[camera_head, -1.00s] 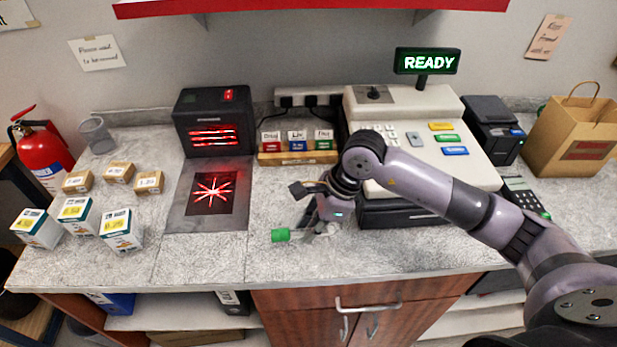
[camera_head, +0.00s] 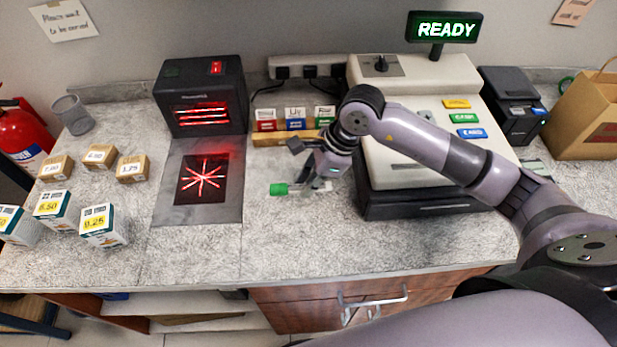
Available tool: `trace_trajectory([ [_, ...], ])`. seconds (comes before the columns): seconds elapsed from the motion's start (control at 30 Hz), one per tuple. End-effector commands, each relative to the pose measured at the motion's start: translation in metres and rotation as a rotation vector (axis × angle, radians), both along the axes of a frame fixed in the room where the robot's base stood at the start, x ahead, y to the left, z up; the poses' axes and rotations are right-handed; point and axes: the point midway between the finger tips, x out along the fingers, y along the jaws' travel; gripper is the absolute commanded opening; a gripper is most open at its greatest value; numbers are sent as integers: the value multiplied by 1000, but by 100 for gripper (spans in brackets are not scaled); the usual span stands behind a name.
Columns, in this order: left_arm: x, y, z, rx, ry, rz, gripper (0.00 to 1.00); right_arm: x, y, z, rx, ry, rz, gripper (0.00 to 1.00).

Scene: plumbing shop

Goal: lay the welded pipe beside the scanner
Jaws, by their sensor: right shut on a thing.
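The scanner (camera_head: 207,97) is a black box with glowing red lines. Its flat grey plate (camera_head: 172,235) with a red star pattern lies in front. My right gripper (camera_head: 312,183) is over the counter, right of the plate and in front of the small boxes. It is shut on the welded pipe (camera_head: 279,189), whose green end sticks out to the left towards the plate. The rest of the pipe is mostly hidden by the fingers. I cannot tell whether the pipe touches the counter. My left gripper is not in view.
A cash register (camera_head: 415,165) stands right of my gripper. A wooden rack (camera_head: 285,138) with coloured labels stands behind it. Several small priced boxes (camera_head: 103,226) are left of the scanner plate. The counter (camera_head: 300,240) in front of my gripper is clear.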

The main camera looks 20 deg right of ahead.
Motion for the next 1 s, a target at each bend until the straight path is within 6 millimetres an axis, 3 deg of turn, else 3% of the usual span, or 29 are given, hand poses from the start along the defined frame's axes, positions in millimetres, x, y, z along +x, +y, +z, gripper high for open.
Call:
trace_trajectory([
  [0.17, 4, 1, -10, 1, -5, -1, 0, 0, 0, -17, 1, 2, 0, 2],
  [0.43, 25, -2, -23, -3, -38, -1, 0, 0, 0, -41, 0, 0, -1, 2],
  [0.7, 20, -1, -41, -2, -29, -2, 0, 1, 0, -58, 0, 0, -1, 2],
  [1.0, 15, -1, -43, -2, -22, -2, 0, 0, 0, -60, 0, 0, -1, 2],
])
